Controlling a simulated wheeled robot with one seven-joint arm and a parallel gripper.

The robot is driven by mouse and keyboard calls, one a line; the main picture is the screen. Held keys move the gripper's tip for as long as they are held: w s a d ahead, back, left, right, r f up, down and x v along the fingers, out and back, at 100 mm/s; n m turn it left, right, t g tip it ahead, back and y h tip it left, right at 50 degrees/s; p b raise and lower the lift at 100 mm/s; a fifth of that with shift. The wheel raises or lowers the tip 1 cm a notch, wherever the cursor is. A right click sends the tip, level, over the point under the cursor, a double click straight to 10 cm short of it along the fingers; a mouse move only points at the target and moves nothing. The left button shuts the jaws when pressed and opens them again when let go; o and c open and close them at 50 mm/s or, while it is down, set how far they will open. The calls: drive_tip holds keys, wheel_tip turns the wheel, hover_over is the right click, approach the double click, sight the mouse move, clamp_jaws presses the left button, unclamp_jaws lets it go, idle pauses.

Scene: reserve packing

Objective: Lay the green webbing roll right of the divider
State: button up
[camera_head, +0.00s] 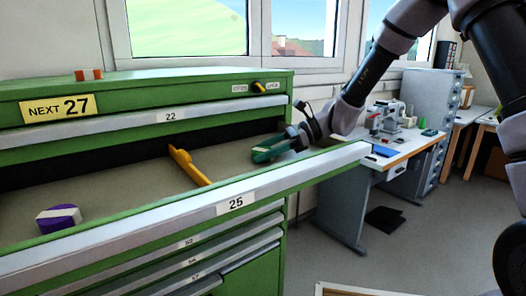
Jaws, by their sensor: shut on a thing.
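The green webbing roll (267,151) is dark green with a pale band, at the right end of the open drawer marked 25 (150,226). My gripper (287,145) is shut on its right side, reaching in from the right. The roll is right of the yellow divider (189,166) and apart from it. I cannot tell whether the roll touches the drawer floor. The gripper's fingertips are partly hidden by the roll.
A purple roll with a pale band (59,217) lies left of the divider. The drawer front's raised rim (300,180) runs along the near side. A closed drawer marked 22 (170,117) is above. Bare drawer floor (235,168) shows between divider and green roll.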

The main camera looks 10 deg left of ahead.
drive_tip(key=o, duration=1.3)
drive_tip(key=shift+r, duration=0.1)
drive_tip(key=v, duration=1.2)
drive_tip(key=s+d+r+n+t+h, duration=0.3)
drive_tip(key=s+d+r+t, duration=0.1)
drive_tip(key=d, duration=0.6)
drive_tip(key=s+d+r+n+t+h, duration=0.3)
drive_tip(key=s+d, duration=0.3)
drive_tip(key=d, duration=0.4)
drive_tip(key=s+d+r+n+t+h, duration=0.3)
drive_tip(key=s+d+r+t+h, duration=0.1)
drive_tip(key=d, duration=0.6)
drive_tip(key=shift+s+d+r+n+t+h, duration=0.35)
drive_tip(key=shift+s+r+t, duration=0.2)
drive_tip(key=shift+r, duration=0.25)
